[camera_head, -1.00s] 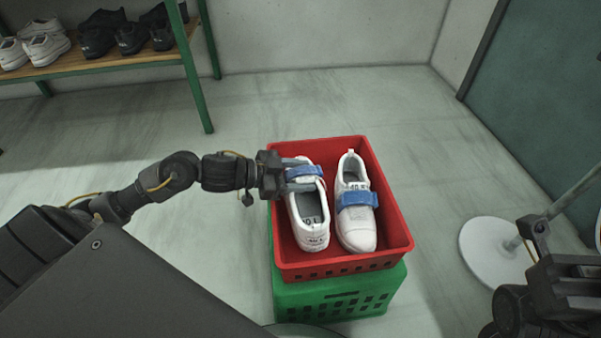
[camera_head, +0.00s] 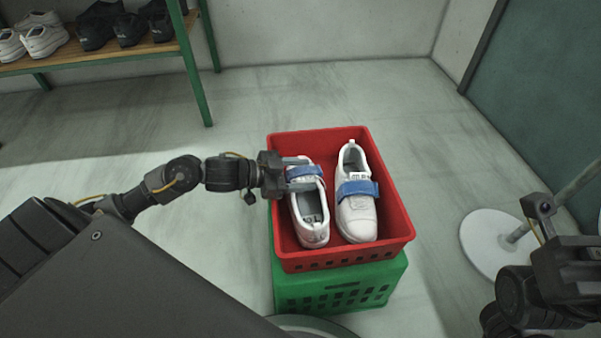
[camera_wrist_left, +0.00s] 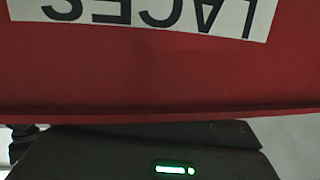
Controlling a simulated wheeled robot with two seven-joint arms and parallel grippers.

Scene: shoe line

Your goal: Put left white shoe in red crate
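The left white shoe (camera_head: 312,232) has a blue strap and sits at the left side of the red crate (camera_head: 399,240), heel towards me. My left gripper (camera_head: 300,174) reaches in over the crate's left wall, with one finger on each side of the strap end. It appears shut on this shoe; the finger contact is partly hidden. I cannot tell whether the sole rests on the crate floor. A matching white shoe (camera_head: 357,219) lies beside it on the right. The left wrist view shows the red crate wall (camera_wrist_left: 150,78) and its upside-down LACES label, no shoe or fingers.
The red crate stands on a green crate (camera_head: 335,290). A shelf rack (camera_head: 100,57) with white and black shoes is at the back left. A round white stand base (camera_head: 485,245) is on the floor at right, near my right arm. Floor behind the crates is clear.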

